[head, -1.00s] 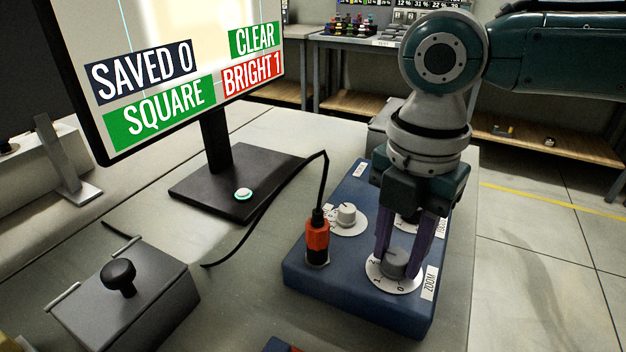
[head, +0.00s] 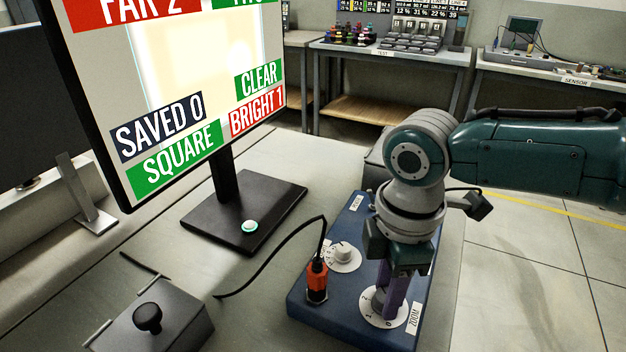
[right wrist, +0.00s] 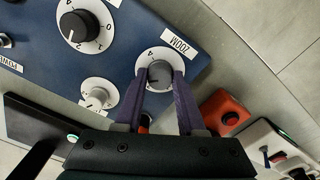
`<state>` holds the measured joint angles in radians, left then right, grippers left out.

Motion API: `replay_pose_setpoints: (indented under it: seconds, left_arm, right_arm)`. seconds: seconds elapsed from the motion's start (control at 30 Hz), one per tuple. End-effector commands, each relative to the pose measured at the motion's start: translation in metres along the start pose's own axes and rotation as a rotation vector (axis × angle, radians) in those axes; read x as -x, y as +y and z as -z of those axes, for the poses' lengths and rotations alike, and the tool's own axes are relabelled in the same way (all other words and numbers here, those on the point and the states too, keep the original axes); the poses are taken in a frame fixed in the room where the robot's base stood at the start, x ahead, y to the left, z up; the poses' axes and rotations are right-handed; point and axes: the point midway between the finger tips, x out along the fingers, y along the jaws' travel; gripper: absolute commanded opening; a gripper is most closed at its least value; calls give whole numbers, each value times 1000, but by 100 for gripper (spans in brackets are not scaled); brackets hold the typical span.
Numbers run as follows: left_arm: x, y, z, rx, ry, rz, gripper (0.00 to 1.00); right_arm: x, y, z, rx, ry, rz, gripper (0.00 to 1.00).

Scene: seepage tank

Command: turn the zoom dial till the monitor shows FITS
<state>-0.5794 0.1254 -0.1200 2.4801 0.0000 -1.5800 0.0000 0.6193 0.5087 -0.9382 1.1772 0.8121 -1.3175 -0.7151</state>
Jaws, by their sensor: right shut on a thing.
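The zoom dial is a grey knob (right wrist: 159,72) on a white numbered disc beside a ZOOM label, on a blue control box (head: 345,305). My right gripper (head: 390,300) points down over it, and its purple fingers are shut on the knob's two sides. In the right wrist view the gripper (right wrist: 160,80) has one finger on each side of the knob. The monitor (head: 190,100) shows SAVED 0, SQUARE, CLEAR and BRIGHT 1. A red FAR 2 label is partly cut at the top; the green label beside it is too cut off to read surely. My left gripper is out of view.
An orange plug (head: 317,282) with a black cable stands on the box, near another dial (head: 343,253). A grey box with a black knob (head: 148,318) is at the front left. The monitor's stand (head: 245,215) is behind. The table between them is mostly clear.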

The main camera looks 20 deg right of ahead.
Motion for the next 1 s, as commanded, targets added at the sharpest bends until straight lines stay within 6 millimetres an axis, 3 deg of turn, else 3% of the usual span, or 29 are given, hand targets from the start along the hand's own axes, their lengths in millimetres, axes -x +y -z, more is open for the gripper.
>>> replay_pose_setpoints:
  seconds: [0.4, 1.0]
  left_arm:
    - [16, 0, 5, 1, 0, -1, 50]
    - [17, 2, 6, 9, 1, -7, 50]
  right_arm:
    - [2, -1, 1, -210, 1, 3, 0]
    - [1, 0, 1, -247, 2, 2, 0]
